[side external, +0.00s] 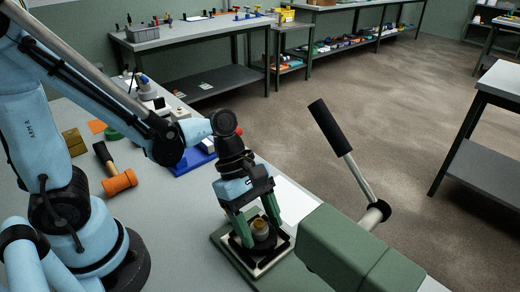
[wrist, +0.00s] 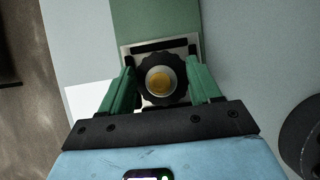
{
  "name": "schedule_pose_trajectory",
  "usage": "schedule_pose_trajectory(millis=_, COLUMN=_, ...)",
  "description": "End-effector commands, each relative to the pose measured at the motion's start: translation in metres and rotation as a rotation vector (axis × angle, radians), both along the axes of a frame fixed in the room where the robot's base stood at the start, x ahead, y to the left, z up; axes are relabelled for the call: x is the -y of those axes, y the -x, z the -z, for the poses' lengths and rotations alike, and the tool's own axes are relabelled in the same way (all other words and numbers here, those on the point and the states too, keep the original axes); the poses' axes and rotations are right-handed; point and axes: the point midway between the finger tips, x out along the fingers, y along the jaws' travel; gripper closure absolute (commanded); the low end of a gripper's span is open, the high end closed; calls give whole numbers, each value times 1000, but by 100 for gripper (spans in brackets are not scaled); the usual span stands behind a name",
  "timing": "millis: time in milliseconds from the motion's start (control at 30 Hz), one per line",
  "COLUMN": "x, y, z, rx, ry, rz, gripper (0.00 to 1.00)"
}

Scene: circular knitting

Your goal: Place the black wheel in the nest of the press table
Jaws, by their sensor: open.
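The black wheel (wrist: 147,93) has a notched rim and a pale hub with a brass-coloured centre (wrist: 160,80). It lies flat over the metal plate of the press table (wrist: 194,46). In the side external view the wheel (side external: 264,246) is low on the green-edged press table (side external: 232,256), its hub standing up. My gripper (side external: 260,231) points down over it, one green finger on each side. In the wrist view my gripper (wrist: 160,74) is open, with the wheel between its fingers. The nest under the wheel is hidden, so I cannot tell how fully it sits.
The green press body (side external: 355,250) and its black-handled lever (side external: 335,135) stand close on the right. A mallet (side external: 116,175) with an orange head and a blue tray (side external: 192,160) lie on the bench to the left. Other benches stand farther back.

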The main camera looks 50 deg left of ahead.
Motion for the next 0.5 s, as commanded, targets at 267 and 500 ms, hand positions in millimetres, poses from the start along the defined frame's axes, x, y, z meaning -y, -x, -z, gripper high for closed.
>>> schedule_pose_trajectory(millis=267, x=-6, y=0, z=-12, rx=0, ry=0, rz=-4, gripper=37)
schedule_pose_trajectory(millis=500, x=-21, y=0, z=-38, rx=-1, ry=0, rz=-3, gripper=37)
